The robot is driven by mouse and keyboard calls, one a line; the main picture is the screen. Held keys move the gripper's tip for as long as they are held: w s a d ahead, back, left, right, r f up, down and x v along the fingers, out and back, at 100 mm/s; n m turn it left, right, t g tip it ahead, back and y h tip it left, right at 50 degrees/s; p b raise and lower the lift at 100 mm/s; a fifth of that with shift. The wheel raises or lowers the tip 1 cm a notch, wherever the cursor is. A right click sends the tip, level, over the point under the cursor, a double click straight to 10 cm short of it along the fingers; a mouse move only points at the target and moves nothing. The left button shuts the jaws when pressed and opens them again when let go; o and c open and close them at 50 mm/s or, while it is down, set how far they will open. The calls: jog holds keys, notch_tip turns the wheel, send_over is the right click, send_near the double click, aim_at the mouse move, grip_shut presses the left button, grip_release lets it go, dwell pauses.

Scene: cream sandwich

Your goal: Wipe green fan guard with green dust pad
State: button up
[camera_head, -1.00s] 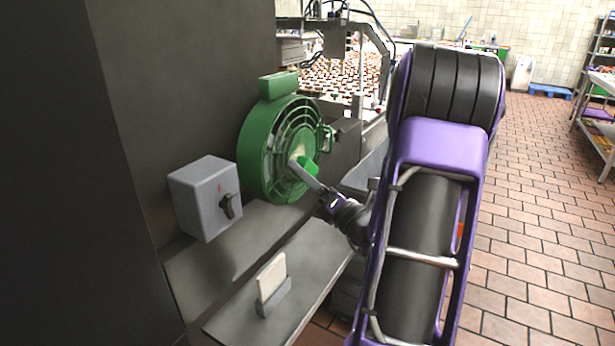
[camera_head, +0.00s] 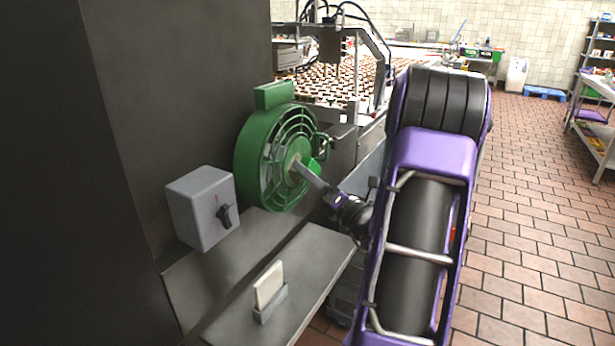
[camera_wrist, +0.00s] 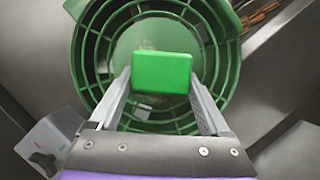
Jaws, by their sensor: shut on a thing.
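The green fan guard (camera_head: 299,142) is a round barred grille on the front of a green fan housing fixed to the dark wall. In the wrist view the guard (camera_wrist: 93,52) fills the upper middle, its bars running around the pad. My gripper (camera_head: 308,170) reaches the guard from the lower right. In the wrist view my gripper (camera_wrist: 160,88) is shut on the green dust pad (camera_wrist: 161,73), a bright green block held between the fingers. The pad is in front of the guard's centre; I cannot tell whether it touches. It also shows in the head view (camera_head: 314,165).
A grey switch box (camera_head: 198,212) with a black knob is on the wall left of the fan. A white card in a grey holder (camera_head: 270,303) stands on the metal ledge (camera_head: 318,262) below. A conveyor of dark-topped sweets (camera_head: 330,82) lies behind. Tiled floor is open at right.

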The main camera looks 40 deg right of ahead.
aim_at(288, 163)
jog(key=shift+w+r+p, duration=0.1)
jog(key=shift+r+p, duration=0.3)
jog(key=shift+r, duration=0.25)
jog(key=shift+s+a+f+p, duration=0.15)
jog(key=shift+s+a, duration=0.25)
jog(key=shift+a, duration=0.55)
jog(key=shift+s+a+r+p, duration=0.1)
jog(key=shift+s+a+p, duration=0.25)
jog(key=shift+a, duration=0.6)
jog(key=shift+r+p, duration=0.7)
jog(key=shift+w+d+f+p, duration=0.1)
jog(key=shift+w+d+p, duration=0.2)
jog(key=shift+d, duration=0.65)
jog(key=shift+w+d+p, duration=0.1)
jog(key=shift+w+d, duration=0.25)
jog(key=shift+d, duration=0.6)
jog(key=s+d+p, duration=0.1)
jog(key=s+d, duration=0.1)
jog(key=s, duration=0.3)
jog(key=shift+s+d, duration=0.15)
jog(key=shift+s, duration=0.15)
jog(key=s, duration=0.1)
jog(key=s+d, duration=0.1)
jog(key=shift+s, duration=0.4)
